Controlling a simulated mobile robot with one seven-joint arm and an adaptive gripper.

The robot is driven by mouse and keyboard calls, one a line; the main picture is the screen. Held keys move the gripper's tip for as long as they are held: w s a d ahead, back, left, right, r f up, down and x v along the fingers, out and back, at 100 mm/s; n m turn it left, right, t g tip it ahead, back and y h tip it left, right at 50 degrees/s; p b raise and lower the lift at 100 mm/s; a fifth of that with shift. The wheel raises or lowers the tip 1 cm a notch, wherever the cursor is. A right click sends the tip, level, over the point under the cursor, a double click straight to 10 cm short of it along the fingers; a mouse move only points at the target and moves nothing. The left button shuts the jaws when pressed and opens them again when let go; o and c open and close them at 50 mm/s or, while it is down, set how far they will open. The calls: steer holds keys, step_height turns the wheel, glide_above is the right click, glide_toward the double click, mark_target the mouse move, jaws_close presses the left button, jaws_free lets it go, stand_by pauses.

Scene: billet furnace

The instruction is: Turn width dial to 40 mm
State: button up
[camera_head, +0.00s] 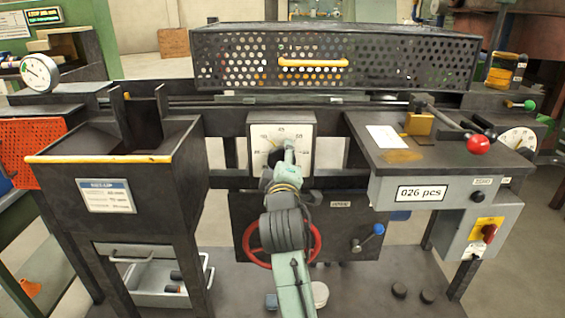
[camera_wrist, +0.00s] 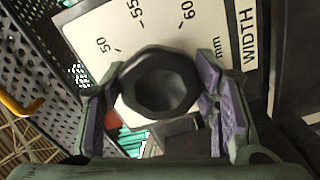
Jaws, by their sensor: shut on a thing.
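The width dial plate (camera_head: 301,133) is a pale square panel at the centre of the machine, with numbers around a dark knob. In the wrist view the dial plate (camera_wrist: 205,30) shows 50, 55, 60, "mm" and "WIDTH". The dark, many-sided dial knob (camera_wrist: 160,82) sits between the purple-padded fingers of my gripper (camera_wrist: 160,108), which is shut on it. In the head view my gripper (camera_head: 287,165) covers the lower part of the dial and much of the knob. The knob's pointer and the value it marks cannot be made out.
A red handwheel (camera_head: 313,243) lies directly below, partly behind my arm. A perforated guard (camera_head: 330,50) with a yellow handle is above. A dark hopper (camera_head: 115,165) stands left; a bench with a red-knobbed lever (camera_head: 478,144) and a "026 pcs" display (camera_head: 421,192) stands right.

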steer(key=shift+n, duration=0.6)
steer(key=o, duration=1.2)
steer(key=shift+c, duration=0.2)
steer(key=shift+s, duration=0.15)
steer(key=s, duration=0.7)
steer(key=shift+s, duration=0.15)
